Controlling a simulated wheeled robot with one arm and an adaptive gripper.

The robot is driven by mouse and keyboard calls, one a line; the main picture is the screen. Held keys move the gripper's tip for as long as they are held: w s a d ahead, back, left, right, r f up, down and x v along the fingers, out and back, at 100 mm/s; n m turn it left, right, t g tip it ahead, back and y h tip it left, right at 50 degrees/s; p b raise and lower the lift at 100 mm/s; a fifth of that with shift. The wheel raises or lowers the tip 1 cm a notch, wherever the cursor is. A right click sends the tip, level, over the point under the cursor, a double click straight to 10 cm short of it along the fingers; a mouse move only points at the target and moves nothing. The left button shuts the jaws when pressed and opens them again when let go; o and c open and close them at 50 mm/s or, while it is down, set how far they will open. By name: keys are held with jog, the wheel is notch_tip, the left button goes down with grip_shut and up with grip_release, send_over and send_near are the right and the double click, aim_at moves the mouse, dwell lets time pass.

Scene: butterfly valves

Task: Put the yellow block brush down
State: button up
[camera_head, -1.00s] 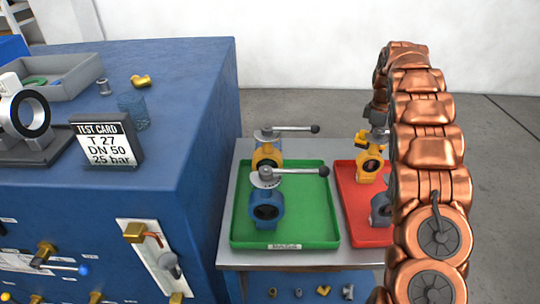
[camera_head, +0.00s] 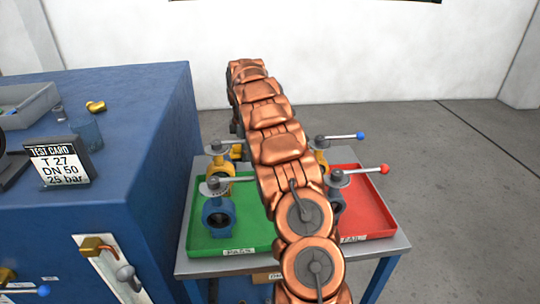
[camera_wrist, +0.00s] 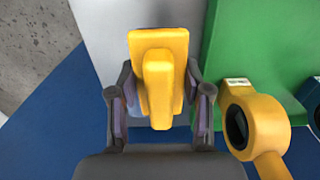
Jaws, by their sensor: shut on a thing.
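The yellow block brush (camera_wrist: 158,55) is between the two fingers of my gripper (camera_wrist: 157,95) in the wrist view, and the gripper is shut on it. It shows as a yellow block with a narrower raised yellow part towards me. Behind it in that view is a bare light grey strip of the table (camera_wrist: 100,30), left of the green tray (camera_wrist: 262,40). I cannot tell how high the brush is above the table. In the head view my gripper and the brush are hidden behind my copper-coloured arm.
A yellow valve (camera_wrist: 258,125) is close on the right in the wrist view. In the head view the green tray (camera_head: 255,235) and red tray (camera_head: 365,205) hold valves with levers. The blue bench (camera_head: 150,130) with a test card (camera_head: 57,164) stands left.

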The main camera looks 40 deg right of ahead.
jog(key=s+d, duration=0.1)
jog(key=d, duration=0.2)
jog(key=s+d+p, duration=0.1)
jog(key=d, duration=0.2)
jog(key=s+d+f+p, duration=0.1)
jog(key=d, duration=0.2)
jog(key=shift+s+d, duration=0.35)
jog(key=shift+d, duration=0.05)
jog(key=shift+s+d+f+p, duration=0.15)
jog(key=shift+f+p, duration=0.25)
jog(key=shift+f, duration=1.35)
jog(key=shift+f, duration=0.1)
jog(key=o, duration=1)
jog(key=shift+r, duration=6.15)
